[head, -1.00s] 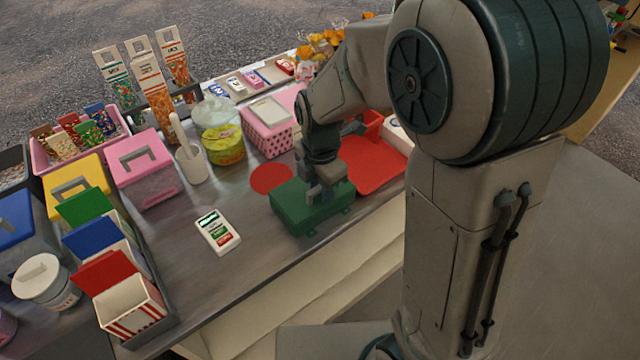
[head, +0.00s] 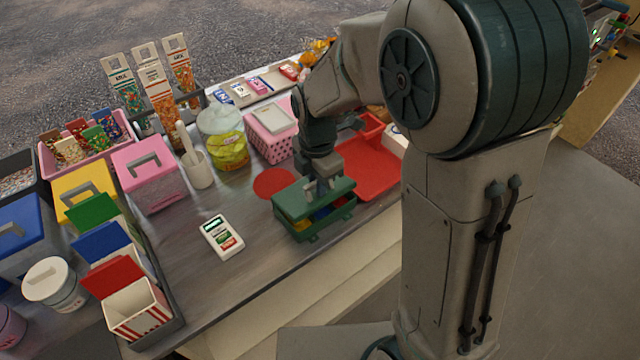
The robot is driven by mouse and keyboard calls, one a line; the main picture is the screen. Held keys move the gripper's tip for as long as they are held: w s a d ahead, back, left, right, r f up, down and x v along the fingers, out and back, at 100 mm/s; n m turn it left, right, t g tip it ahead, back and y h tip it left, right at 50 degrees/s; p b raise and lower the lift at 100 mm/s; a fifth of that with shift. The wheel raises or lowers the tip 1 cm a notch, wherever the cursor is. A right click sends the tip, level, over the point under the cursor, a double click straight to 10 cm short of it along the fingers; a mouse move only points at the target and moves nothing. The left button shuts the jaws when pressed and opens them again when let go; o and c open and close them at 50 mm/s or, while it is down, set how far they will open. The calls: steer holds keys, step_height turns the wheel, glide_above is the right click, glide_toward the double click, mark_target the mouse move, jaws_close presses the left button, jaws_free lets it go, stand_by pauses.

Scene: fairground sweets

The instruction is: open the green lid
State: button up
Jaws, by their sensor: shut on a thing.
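The green lid (head: 326,198) is lifted and tilted over a green box (head: 312,227) near the front edge of the counter. Through the gap, blue, red and yellow contents show inside the box. My gripper (head: 319,187) is above the lid and shut on it, at its top. The fingertips and the handle are mostly hidden by the gripper itself. I cannot tell whether the lid's far edge still touches the box.
A red tray (head: 376,172) lies right of the box, and a red disc (head: 273,183) lies behind it to the left. A white card device (head: 222,238) lies to the left. Tubs and cartons crowd the left side. Bare counter (head: 250,215) lies between the device and the box.

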steer(key=shift+w+a+r+p, duration=0.35)
steer(key=shift+w+r+p, duration=0.1)
steer(key=shift+w+r, duration=0.2)
steer(key=shift+w+a+r+p, duration=0.3)
steer(key=shift+w+a, duration=0.1)
steer(key=shift+w, duration=0.1)
steer(key=shift+w+a+r+p, duration=0.25)
steer(key=shift+w+a+p, duration=0.1)
steer(key=shift+w, duration=0.1)
steer(key=shift+w+a+f+p, duration=0.15)
steer(key=shift+w+a, duration=0.3)
steer(key=shift+w, duration=0.25)
steer(key=shift+w+a+r+p, duration=0.1)
steer(key=shift+w+a+p, duration=0.1)
steer(key=shift+w+a, duration=0.4)
steer(key=shift+w+a+f+p, duration=0.15)
steer(key=shift+w+a, duration=0.2)
steer(key=shift+w, duration=0.45)
steer(key=shift+c, duration=0.2)
steer(key=shift+w+a, duration=0.4)
steer(key=shift+w, duration=0.2)
steer(key=shift+c, duration=0.3)
steer(key=shift+w+a+f, duration=0.3)
steer(key=shift+w, duration=0.15)
steer(key=shift+w+a+f, duration=0.25)
steer(key=shift+w+f, duration=0.05)
steer(key=shift+w, duration=0.15)
steer(key=o, duration=0.7)
steer(key=shift+s, duration=0.1)
steer(key=shift+o, duration=0.2)
